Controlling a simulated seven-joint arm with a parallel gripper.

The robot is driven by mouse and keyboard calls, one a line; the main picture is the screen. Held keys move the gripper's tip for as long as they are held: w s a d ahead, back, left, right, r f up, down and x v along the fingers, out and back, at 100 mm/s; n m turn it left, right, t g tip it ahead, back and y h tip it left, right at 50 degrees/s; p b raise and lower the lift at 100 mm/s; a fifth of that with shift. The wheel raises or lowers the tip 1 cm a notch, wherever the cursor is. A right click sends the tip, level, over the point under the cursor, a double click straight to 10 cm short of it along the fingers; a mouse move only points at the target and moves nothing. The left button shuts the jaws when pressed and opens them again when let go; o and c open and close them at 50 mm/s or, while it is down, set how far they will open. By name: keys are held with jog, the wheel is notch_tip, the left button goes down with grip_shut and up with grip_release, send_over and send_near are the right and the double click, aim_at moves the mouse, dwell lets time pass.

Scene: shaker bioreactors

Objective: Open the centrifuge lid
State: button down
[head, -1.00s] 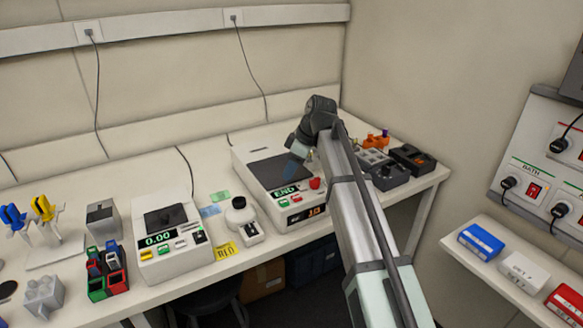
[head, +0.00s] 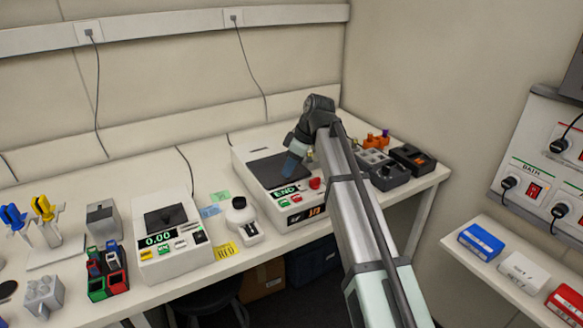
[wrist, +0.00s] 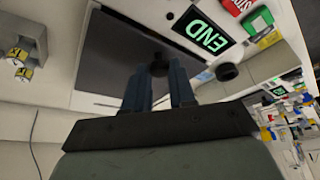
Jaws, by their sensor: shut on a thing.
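The centrifuge (head: 308,197) is a white box with a green END display, standing on the bench in the middle of the head view. Its dark lid (head: 261,170) lies flat on top, looking closed; in the wrist view the lid (wrist: 112,50) fills the upper left. My gripper (head: 287,172) reaches down over the lid's right part. In the wrist view its two blue fingers (wrist: 160,82) are close together, shut on the dark lid knob (wrist: 159,66). The fingers hide part of the knob.
A white jar (head: 239,217) and a scale-like device reading 0.00 (head: 165,240) stand left of the centrifuge. Dark boxes (head: 390,176) stand close to its right, near the bench's end. The wall rises behind the bench.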

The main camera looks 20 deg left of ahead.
send_near(269, 156)
jog(key=a+f, duration=0.4)
jog(key=shift+w+f, duration=0.1)
jog(key=shift+f, duration=0.2)
jog(key=c, duration=0.9)
grip_release()
jog(key=shift+c, duration=0.2)
jog(key=shift+d, duration=0.1)
jog(key=v, duration=1.3)
jog(key=shift+r, duration=0.35)
jog(key=shift+d, duration=0.2)
